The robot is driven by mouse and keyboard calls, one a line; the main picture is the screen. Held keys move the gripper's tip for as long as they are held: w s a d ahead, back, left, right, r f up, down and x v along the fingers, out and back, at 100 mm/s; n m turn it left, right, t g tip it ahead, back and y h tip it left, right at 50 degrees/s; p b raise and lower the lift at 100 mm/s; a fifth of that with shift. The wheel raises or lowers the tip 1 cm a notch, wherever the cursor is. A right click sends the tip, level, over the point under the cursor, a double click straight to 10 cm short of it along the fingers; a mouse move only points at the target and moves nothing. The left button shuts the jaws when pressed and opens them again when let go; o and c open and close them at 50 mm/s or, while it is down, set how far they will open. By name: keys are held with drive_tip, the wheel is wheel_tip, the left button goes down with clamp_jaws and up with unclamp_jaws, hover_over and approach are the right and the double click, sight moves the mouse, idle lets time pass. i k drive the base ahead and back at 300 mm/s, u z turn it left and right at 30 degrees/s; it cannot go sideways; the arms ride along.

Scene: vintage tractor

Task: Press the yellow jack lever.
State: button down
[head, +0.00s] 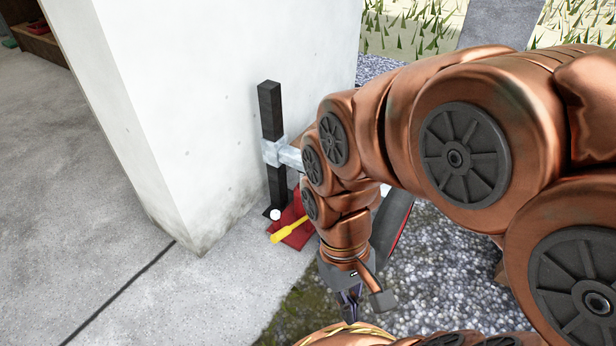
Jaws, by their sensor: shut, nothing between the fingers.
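The yellow jack lever (289,231) sticks out from a red jack (300,238) at the foot of a black post. It slants down to the left. The jack is partly hidden behind my copper arm. My gripper (349,304) points down, below and to the right of the lever in the picture, and appears apart from it. Its dark fingers are small in view and look closed, with nothing seen between them.
A black post (271,120) with a grey metal bracket (284,154) stands against the white wall (190,110). Gravel (450,265) lies to the right. The concrete floor (70,210) at left is clear.

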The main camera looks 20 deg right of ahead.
sight(283, 233)
drive_tip(key=k, duration=1.25)
drive_tip(key=u, duration=0.3)
drive_tip(key=i, duration=0.8)
drive_tip(key=z, duration=0.3)
